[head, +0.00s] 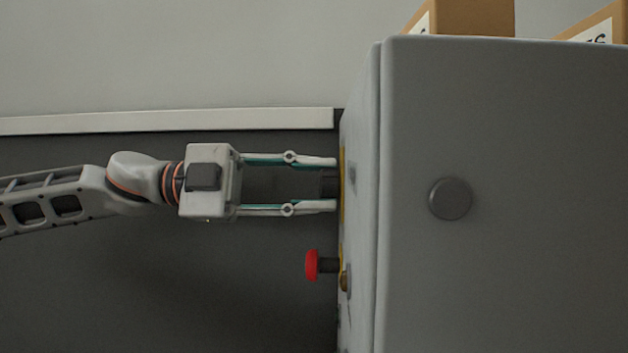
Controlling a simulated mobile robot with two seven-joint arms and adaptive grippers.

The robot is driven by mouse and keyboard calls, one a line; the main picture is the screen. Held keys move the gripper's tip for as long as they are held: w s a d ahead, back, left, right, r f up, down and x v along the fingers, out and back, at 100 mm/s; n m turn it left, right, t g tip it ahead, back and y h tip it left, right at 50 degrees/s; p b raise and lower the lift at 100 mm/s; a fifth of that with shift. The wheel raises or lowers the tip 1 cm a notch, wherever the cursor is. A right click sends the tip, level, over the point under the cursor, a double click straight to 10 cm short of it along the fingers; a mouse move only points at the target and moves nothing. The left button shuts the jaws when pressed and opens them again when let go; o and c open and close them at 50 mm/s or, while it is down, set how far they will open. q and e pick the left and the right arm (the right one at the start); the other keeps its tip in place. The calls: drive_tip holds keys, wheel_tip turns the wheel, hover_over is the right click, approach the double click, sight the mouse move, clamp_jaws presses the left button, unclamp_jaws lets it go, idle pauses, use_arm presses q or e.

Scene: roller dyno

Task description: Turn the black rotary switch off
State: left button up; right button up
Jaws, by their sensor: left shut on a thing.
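The black rotary switch (328,184) sticks out from the left-facing front of the grey cabinet (500,270), seen from the side. A yellow plate edge (342,186) shows behind it. My left gripper (327,184) comes in level from the left and is shut on the switch, one finger above it and one below. The switch's face and its pointer position cannot be seen from this side. My right gripper is not in view.
A red mushroom button (312,265) juts from the same panel just below my left gripper. A brass-coloured part (345,281) sits beside it. Cardboard boxes (472,17) stand on the cabinet.

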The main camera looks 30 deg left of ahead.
use_arm(q)
drive_tip(key=shift+n, duration=0.7)
drive_tip(key=o, duration=1.1)
drive_tip(key=v, duration=1.2)
